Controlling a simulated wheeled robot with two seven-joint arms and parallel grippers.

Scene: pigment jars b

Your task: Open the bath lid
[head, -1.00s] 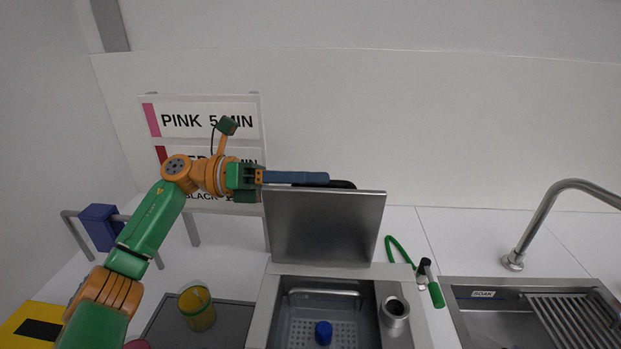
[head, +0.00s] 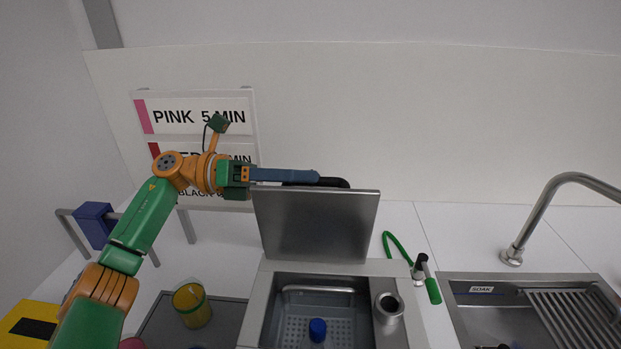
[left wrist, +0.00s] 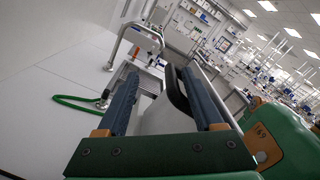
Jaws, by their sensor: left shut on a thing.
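The bath lid (head: 317,226) is a flat grey metal panel standing raised, about upright, at the back of the bath (head: 256,318). Its black handle (head: 335,182) shows just above the top edge, behind the panel. The bath below is uncovered, with a perforated floor inside. My left gripper (head: 300,176) is at the lid's top edge, its blue fingers reaching rightward. In the left wrist view the lid (left wrist: 165,117) and the black handle (left wrist: 177,92) lie between the two fingers. The gripper is shut on the lid; the exact contact is hard to see. My right gripper is not in view.
A blue-capped thing (head: 317,329) is in the bath. A metal cup (head: 388,306) is at its right side. A green hose (head: 432,290) lies beyond, then a sink (head: 461,298) with a tall faucet (head: 524,229). A yellow jar (head: 192,305) stands left. A sign board (head: 192,117) is behind my arm.

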